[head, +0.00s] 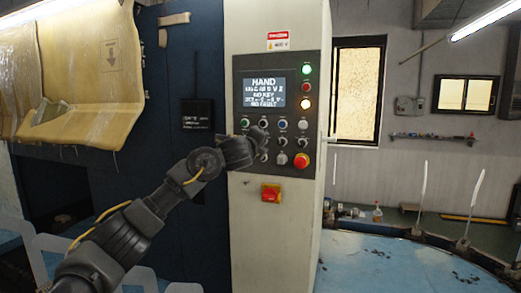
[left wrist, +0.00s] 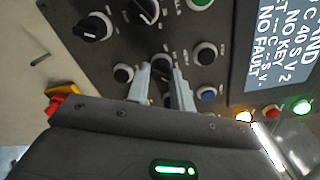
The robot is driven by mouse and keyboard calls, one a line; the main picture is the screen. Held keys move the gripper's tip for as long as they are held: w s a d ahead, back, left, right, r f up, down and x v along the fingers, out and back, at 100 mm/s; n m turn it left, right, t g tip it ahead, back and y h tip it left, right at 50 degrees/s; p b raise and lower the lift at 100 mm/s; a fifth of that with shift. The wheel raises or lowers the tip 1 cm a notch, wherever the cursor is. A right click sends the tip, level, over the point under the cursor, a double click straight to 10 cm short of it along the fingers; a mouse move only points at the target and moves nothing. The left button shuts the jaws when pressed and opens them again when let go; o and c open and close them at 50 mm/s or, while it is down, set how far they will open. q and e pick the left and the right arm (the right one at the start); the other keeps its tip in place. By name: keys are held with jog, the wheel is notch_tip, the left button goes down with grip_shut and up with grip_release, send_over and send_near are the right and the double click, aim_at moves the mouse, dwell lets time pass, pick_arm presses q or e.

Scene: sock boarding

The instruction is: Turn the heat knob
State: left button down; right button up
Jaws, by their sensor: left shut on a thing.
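The control panel (head: 240,88) stands on a pale cabinet, with a screen (head: 264,92) and rows of buttons and knobs below it. My left gripper (head: 258,148) reaches across the lower left of these rows and hides some controls. In the left wrist view its two fingers (left wrist: 163,78) straddle a small dark knob (left wrist: 163,62) on the panel and are shut on it. The labels around it are too small to read, so I cannot tell its name. My right gripper is not in view.
A black selector (left wrist: 93,26) and a blue button (left wrist: 207,95) are close to the fingers. A red emergency button (head: 302,160) is at the panel's lower right. A red switch on yellow (head: 271,193) is below. A blue table (head: 370,265) lies at right.

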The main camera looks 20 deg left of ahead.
pick_arm(q)
jog(key=shift+m+b, duration=0.7)
jog(key=shift+m, duration=0.8)
jog(key=c, duration=1.3)
grip_release()
jog(key=shift+o, duration=0.2)
jog(key=shift+s+f, duration=0.1)
jog(key=s+b, duration=0.3)
jog(key=s, duration=0.7)
jog(key=shift+s+a+r, duration=0.15)
jog(key=shift+s+r, duration=0.1)
jog(key=shift+s, duration=0.05)
